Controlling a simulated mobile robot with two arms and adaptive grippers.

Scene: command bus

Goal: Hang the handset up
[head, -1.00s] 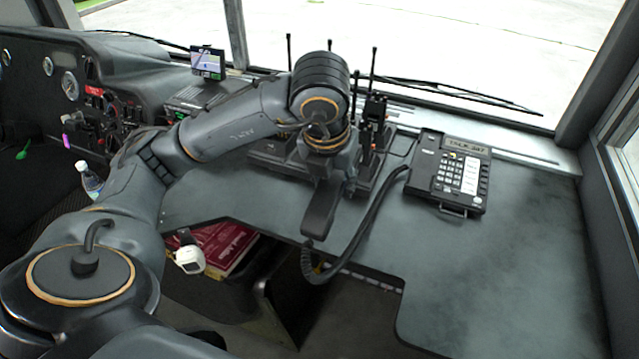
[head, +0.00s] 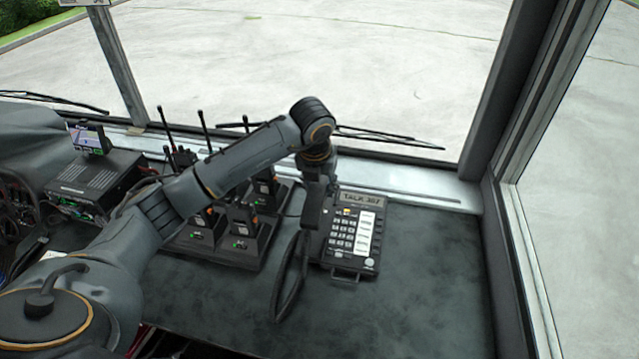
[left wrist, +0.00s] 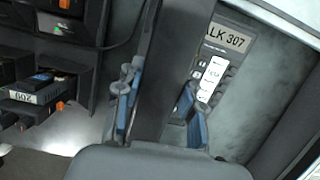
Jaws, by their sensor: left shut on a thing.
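The black desk phone base (head: 343,258) sits on the dark counter, with a "TALK 307" label, a keypad and a white strip. My left gripper (head: 319,180) is above the base's left edge, shut on the dark handset (head: 312,210). In the left wrist view the handset (left wrist: 163,75) runs between the two blue-padded fingers (left wrist: 160,108) and covers the left part of the base (left wrist: 217,62). The handset's lower end hangs beside the keypad; whether it touches the base I cannot tell. The cord (head: 288,285) loops down onto the counter. My right gripper is out of view.
Several handheld radios in chargers (head: 240,235) stand left of the phone. A radio unit (head: 97,180) with a small screen (head: 88,138) is farther left. The windshield is behind and a side window is at right. The counter (head: 430,270) is clear right of the phone.

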